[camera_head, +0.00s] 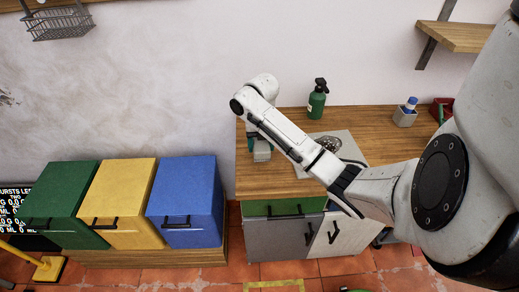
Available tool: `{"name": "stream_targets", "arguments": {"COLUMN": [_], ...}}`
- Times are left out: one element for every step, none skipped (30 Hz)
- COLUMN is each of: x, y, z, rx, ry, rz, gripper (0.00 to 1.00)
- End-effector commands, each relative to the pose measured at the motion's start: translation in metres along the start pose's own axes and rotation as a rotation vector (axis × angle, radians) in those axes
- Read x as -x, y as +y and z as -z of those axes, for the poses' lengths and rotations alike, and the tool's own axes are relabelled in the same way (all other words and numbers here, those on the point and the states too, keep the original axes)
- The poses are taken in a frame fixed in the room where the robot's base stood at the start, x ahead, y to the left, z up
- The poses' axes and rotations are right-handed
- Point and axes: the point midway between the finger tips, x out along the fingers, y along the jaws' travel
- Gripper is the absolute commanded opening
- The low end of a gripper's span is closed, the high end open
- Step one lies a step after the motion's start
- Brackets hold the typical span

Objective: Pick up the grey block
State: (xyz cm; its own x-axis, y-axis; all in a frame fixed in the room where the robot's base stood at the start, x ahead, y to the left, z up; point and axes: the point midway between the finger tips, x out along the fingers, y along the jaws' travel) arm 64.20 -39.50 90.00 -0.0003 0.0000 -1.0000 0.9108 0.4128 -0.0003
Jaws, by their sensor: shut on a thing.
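My gripper (259,143) points down over the left end of the wooden counter (285,180), beyond my bent arm. Its teal fingers are shut on a small grey block (262,156), which shows just below them. The arm and the fingers hide part of the block. I cannot tell whether the block touches the counter top or hangs slightly above it.
A green pump bottle (317,99) stands behind my arm. A grey holder with a blue-topped item (404,116) and a red box (441,108) stand to the right. Green, yellow and blue cabinets (186,195) stand left of the counter, lower down.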

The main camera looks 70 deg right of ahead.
Motion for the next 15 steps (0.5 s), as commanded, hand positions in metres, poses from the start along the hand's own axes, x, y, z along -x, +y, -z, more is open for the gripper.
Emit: {"name": "stream_targets", "arguments": {"x": [0.006, 0.011, 0.023, 0.03, 0.035, 0.045, 0.05, 0.054, 0.06, 0.059, 0.059, 0.062, 0.064, 0.067, 0.068], "y": [-0.004, -0.007, -0.012, -0.015, -0.018, -0.022, -0.024, -0.026, -0.029, -0.033, -0.036, -0.04, -0.043, -0.045, -0.049], "z": [0.005, 0.008, 0.013, 0.017, 0.021, 0.024, 0.026, 0.029, 0.033, 0.036, 0.039, 0.044, 0.048, 0.052, 0.056], "rx": [-0.001, -0.002, -0.003, -0.003, -0.003, -0.004, -0.004, -0.004, -0.005, -0.006, -0.007, -0.007, -0.006, -0.006, -0.006], "ry": [-0.001, -0.002, -0.003, -0.003, -0.003, -0.001, -0.001, -0.001, -0.001, -0.001, 0.0, -0.001, 0.0, 0.0, -0.001], "rz": [-0.004, -0.004, -0.004, -0.003, -0.004, 0.0, 0.0, 0.0, 0.001, 0.0, 0.001, 0.0, 0.0, -0.001, 0.0], "gripper": [0.28, 0.28, 0.28, 0.28, 0.28, 0.28, 0.28, 0.28, 0.28, 0.28, 0.28, 0.28, 0.28, 0.28, 0.28]}}
